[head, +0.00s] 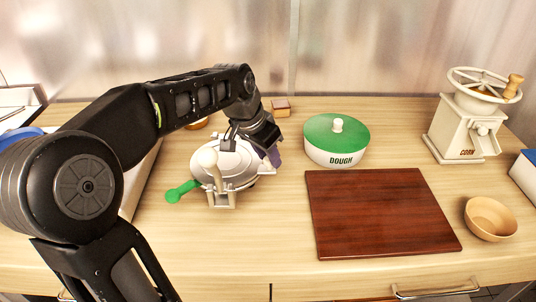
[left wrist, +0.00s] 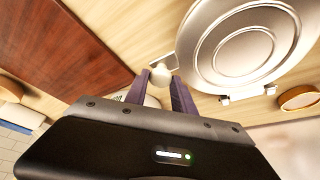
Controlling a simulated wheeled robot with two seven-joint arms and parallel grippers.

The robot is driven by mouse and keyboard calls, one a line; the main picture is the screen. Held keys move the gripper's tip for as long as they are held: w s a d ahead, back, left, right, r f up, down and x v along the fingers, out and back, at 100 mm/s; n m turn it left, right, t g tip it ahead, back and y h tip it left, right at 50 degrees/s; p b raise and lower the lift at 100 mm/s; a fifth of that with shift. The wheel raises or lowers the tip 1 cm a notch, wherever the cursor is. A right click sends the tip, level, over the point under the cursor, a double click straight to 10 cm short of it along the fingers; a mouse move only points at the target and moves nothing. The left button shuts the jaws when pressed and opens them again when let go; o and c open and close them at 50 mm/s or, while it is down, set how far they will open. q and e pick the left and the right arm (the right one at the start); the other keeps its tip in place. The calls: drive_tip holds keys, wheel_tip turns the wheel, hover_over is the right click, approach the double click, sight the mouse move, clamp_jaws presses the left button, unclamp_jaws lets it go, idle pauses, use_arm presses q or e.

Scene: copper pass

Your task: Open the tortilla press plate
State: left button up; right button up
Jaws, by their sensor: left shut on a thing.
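The plate (left wrist: 245,45) fills the upper right of the left wrist view and shows concentric rings. A small white knob (left wrist: 160,75) sits by its rim. My left gripper (head: 271,156), with purple fingers, is at the plate's right side. In the left wrist view, its fingertips (left wrist: 160,83) close around the knob. In the head view the gripper hides the knob. My right gripper is out of view.
A dark red board (head: 382,212) lies right of the press. A green-lidded dough pot (head: 337,143) stands behind it. A corn grinder (head: 462,130) and a wooden bowl (head: 490,218) are farther right. A small block (head: 281,107) lies behind the press. The table front is clear.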

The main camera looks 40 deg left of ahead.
use_arm(q)
clamp_jaws()
idle(0.8)
